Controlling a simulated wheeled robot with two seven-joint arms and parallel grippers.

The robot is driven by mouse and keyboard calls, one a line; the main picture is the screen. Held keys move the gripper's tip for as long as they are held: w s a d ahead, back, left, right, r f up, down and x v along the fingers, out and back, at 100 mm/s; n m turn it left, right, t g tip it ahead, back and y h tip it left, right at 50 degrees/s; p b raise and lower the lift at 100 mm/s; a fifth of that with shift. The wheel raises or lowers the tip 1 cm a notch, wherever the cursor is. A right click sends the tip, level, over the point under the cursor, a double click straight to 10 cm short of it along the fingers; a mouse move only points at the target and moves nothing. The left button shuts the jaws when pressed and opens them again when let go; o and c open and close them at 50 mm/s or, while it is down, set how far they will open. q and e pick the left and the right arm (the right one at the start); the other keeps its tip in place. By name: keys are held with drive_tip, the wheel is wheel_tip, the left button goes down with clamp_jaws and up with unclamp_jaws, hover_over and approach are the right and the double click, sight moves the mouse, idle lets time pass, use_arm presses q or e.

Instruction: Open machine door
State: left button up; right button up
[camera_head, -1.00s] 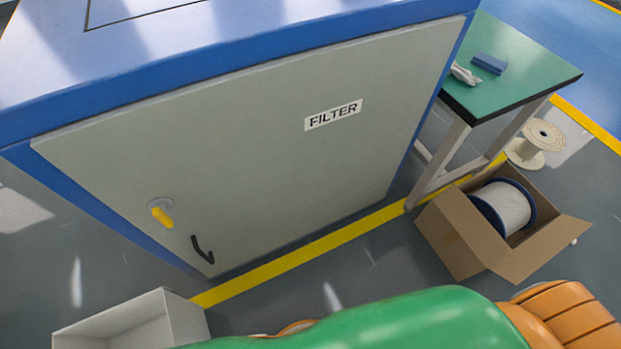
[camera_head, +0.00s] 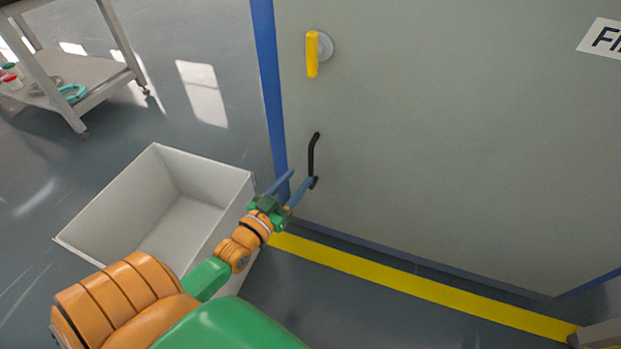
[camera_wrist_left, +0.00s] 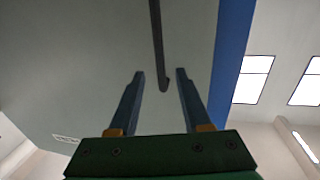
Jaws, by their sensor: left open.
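The grey machine door (camera_head: 440,150) fills the right of the head view and looks shut, with a blue frame along its left edge. Its black bar handle (camera_head: 313,158) stands upright near that edge. A yellow latch (camera_head: 312,54) sits above it, pointing down. My left gripper (camera_head: 302,181) is open near the handle's lower end. In the left wrist view, the handle's bent end (camera_wrist_left: 161,82) shows between and just beyond the two fingertips (camera_wrist_left: 159,74); I cannot tell whether they touch it. My right gripper is not in view.
An open white bin (camera_head: 205,172) stands on the floor beside my left forearm. A yellow floor line (camera_head: 400,288) runs along the machine's base. A shelf cart (camera_head: 95,72) with small items stands at the back left. The floor between cart and machine is clear.

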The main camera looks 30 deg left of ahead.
sight(309, 164)
use_arm(q)
drive_tip(key=w+b, duration=0.1)
drive_tip(key=w, duration=0.5)
drive_tip(key=shift+a+r, duration=0.1)
drive_tip(key=shift+a, duration=0.05)
drive_tip(key=shift+w+b, duration=0.35)
drive_tip(key=shift+w, duration=0.15)
clamp_jaws()
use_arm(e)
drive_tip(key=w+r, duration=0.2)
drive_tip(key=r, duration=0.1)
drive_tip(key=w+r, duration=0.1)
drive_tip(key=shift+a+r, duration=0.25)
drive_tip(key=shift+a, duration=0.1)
